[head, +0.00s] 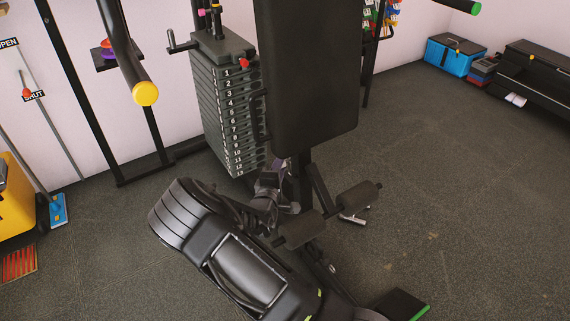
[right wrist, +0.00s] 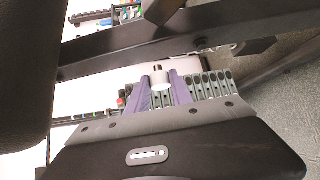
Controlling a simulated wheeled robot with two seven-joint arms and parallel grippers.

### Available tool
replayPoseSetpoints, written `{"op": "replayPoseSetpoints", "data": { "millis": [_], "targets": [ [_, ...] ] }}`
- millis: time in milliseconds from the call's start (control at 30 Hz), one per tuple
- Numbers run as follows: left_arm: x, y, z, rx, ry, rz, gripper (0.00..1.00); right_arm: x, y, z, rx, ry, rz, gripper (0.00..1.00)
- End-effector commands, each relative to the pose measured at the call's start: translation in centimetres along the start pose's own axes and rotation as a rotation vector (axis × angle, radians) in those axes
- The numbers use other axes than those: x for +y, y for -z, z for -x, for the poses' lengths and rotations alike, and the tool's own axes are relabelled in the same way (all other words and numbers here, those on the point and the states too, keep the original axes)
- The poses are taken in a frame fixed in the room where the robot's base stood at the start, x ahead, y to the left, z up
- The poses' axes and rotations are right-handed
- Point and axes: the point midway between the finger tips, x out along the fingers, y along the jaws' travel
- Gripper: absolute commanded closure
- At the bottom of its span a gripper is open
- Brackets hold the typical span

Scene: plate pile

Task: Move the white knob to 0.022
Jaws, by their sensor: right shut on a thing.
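The white knob (right wrist: 160,79), a small pale cylinder with a darker tip, shows in the right wrist view between the two purple-grey fingers of my right gripper (right wrist: 162,84). The fingers are shut on it, one on each side. In the head view my right gripper (head: 275,186) is low behind my forearm, beside the machine's upright and below the numbered weight stack (head: 232,120). The knob cannot be made out there. No scale showing 0.022 is readable. My left gripper is not in view.
A black pad (head: 305,70) on the upright stands over my right gripper. Foam rollers (head: 355,198) sit close to its right. A yellow-capped bar (head: 146,93) is at the upper left. A blue box (head: 453,57) stands far right, with open floor before it.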

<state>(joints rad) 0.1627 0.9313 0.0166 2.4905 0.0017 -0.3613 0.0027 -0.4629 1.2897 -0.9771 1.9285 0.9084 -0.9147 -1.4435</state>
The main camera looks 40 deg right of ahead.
Motion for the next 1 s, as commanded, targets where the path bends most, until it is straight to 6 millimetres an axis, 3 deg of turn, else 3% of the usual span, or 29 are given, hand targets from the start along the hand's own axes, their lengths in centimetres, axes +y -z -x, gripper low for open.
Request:
{"op": "replayPoseSetpoints", "data": {
  "millis": [200,233,500,800,1000],
  "targets": [
    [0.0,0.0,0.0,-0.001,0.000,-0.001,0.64,-0.2,0.3,0.3,0.005,0.004,0.001,1.00],
    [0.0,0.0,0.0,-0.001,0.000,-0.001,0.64,-0.2,0.3,0.3,0.005,0.004,0.001,0.73],
    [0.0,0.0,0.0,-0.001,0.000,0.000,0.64,-0.1,0.2,0.2,0.004,0.003,0.000,0.51],
    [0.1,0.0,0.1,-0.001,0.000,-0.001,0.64,-0.1,0.2,0.3,0.003,0.002,0.000,0.51],
    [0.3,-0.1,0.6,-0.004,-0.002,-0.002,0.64,0.1,0.3,2.4,0.005,0.003,0.001,0.51]
  ]
}}
